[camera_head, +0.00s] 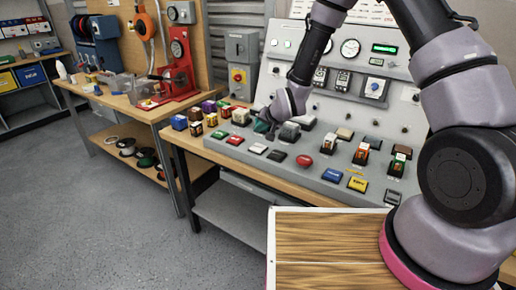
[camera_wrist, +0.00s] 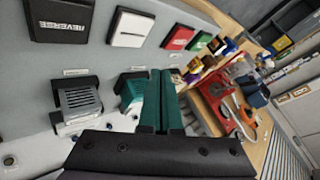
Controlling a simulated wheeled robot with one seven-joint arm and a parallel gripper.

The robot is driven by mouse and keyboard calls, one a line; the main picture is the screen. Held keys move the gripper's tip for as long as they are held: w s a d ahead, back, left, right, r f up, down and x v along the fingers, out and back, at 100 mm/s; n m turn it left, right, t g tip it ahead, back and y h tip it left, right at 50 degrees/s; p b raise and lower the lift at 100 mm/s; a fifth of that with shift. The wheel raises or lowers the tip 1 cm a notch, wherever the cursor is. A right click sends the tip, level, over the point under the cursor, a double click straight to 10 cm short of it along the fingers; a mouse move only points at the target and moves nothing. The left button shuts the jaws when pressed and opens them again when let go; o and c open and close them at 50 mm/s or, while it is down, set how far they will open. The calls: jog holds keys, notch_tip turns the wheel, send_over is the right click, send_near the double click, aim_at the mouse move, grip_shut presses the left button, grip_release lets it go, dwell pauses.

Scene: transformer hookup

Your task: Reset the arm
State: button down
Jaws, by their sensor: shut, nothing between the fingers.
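My gripper (camera_wrist: 167,76) is shut, with its two dark green fingers together and nothing between them. In the wrist view, the fingers are in front of the sloping grey control panel (camera_wrist: 35,138). A teal plug-like block (camera_wrist: 131,94) is just left of the fingers, and a dark grey ribbed block (camera_wrist: 78,98) is farther left. I cannot tell whether the fingers touch the teal block. In the head view, my arm reaches over the control panel (camera_head: 228,146), with the wrist low over its left half. The fingertips are hard to make out there.
A REVERSE button (camera_wrist: 62,18), a red button (camera_wrist: 178,37) and a green button (camera_wrist: 199,41) are on the panel. Behind it, an upright panel carries gauges (camera_head: 350,48). A bench (camera_head: 115,100) with a red press (camera_head: 180,70) stands left. The floor (camera_head: 90,190) at left is clear.

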jog(key=s+d+r+h, duration=0.2)
jog(key=d+r, duration=0.7)
jog(key=r, duration=0.4)
jog(key=s+d+r+h, duration=0.1)
jog(key=s+d+r, duration=0.1)
jog(key=d+r, duration=0.8)
jog(key=s+d+r, duration=0.3)
jog(key=s+r, duration=0.1)
jog(key=s, duration=0.3)
jog(key=s+d+r+m, duration=0.1)
jog(key=s+d+r, duration=0.2)
jog(key=s+r, duration=0.2)
jog(key=s+d+r+m, duration=0.1)
jog(key=s+d+r, duration=0.2)
jog(key=s, duration=0.8)
notch_tip(320, 180, up, 2)
jog(key=shift+s+d+r, duration=0.15)
jog(key=shift+s+d, duration=0.1)
jog(key=shift+d, duration=0.05)
